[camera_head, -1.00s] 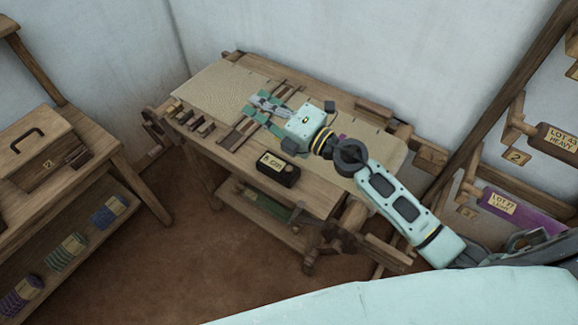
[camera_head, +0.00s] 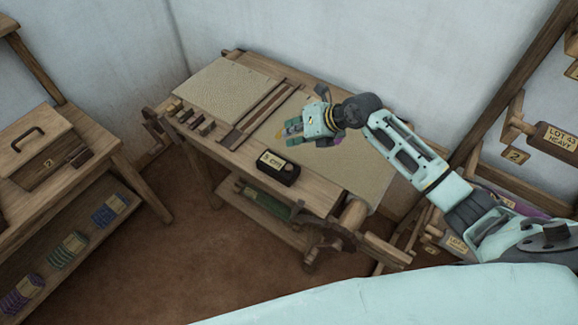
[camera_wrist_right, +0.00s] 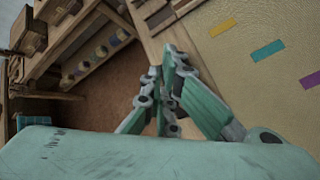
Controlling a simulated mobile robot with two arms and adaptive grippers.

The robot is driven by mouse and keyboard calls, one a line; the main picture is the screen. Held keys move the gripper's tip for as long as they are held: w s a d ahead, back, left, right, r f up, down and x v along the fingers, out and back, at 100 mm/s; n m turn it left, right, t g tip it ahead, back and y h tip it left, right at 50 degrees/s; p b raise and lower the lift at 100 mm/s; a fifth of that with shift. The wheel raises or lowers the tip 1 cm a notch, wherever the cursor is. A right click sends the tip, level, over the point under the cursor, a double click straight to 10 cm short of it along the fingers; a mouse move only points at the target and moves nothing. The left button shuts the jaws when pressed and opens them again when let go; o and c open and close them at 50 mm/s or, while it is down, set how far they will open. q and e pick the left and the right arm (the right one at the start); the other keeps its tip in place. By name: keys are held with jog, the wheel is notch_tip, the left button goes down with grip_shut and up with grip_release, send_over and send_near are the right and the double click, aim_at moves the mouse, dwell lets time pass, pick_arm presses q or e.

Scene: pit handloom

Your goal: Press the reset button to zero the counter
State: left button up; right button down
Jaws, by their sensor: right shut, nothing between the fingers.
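The counter (camera_head: 278,168) is a small black box with a pale display face, standing on the front rail of the loom. Its digits are too small to read, and I cannot make out the reset button. My right gripper (camera_head: 284,133) is above the woven cloth, just behind the counter and apart from it. In the right wrist view the right gripper (camera_wrist_right: 160,82) is shut and empty, with its fingertips together. The counter does not show clearly in that view. My left gripper is not in view.
The loom's cloth (camera_head: 360,170) carries coloured patches, seen as yellow, teal and purple strips in the wrist view (camera_wrist_right: 267,50). Several small spools (camera_head: 190,118) lie on the loom's left. A side table (camera_head: 60,140) stands left, and a rack with labelled rolls (camera_head: 555,138) stands right.

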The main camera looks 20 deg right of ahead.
jog(key=b, duration=0.6)
send_over(289, 168)
jog(key=w+d, duration=0.1)
jog(key=w, duration=0.1)
notch_tip(289, 168, down, 7)
jog(key=shift+d+f, duration=0.1)
jog(key=shift+f, duration=0.05)
jog(key=shift+f+b, duration=0.4)
jog(key=shift+f, duration=0.3)
jog(key=shift+f, duration=0.1)
jog(key=shift+f, duration=0.3)
jog(key=shift+f+b, duration=0.6)
dwell(0.7)
dwell(0.3)
jog(key=shift+r+p, duration=0.9)
jog(key=shift+r, duration=0.15)
